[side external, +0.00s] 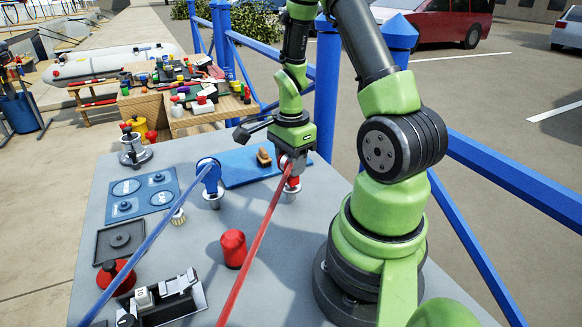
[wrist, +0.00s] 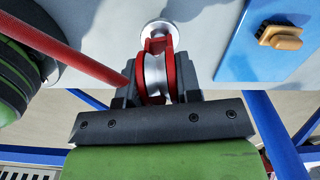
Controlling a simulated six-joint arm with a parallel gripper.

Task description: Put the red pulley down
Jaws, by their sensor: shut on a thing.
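The red pulley (side external: 294,183) is between the jaws of my gripper (side external: 290,160), over a silver post at the back right of the grey table. Whether it is seated on the post or just above it, I cannot tell. In the wrist view the red pulley (wrist: 170,72) shows its red cheeks around a silver wheel, with my gripper's dark fingers (wrist: 152,92) closed on both sides. A round silver piece (wrist: 155,31) shows just beyond it. A red rope (side external: 262,232) runs from the pulley toward the table's front; it also shows in the wrist view (wrist: 65,50).
A blue pulley (side external: 209,174) with a blue rope (side external: 150,240) stands on a post to the left. A blue board (side external: 240,170) with a wooden cleat (side external: 264,157) lies behind. A red cylinder (side external: 233,249) stands near the red rope. Blue mats (side external: 143,194) lie left.

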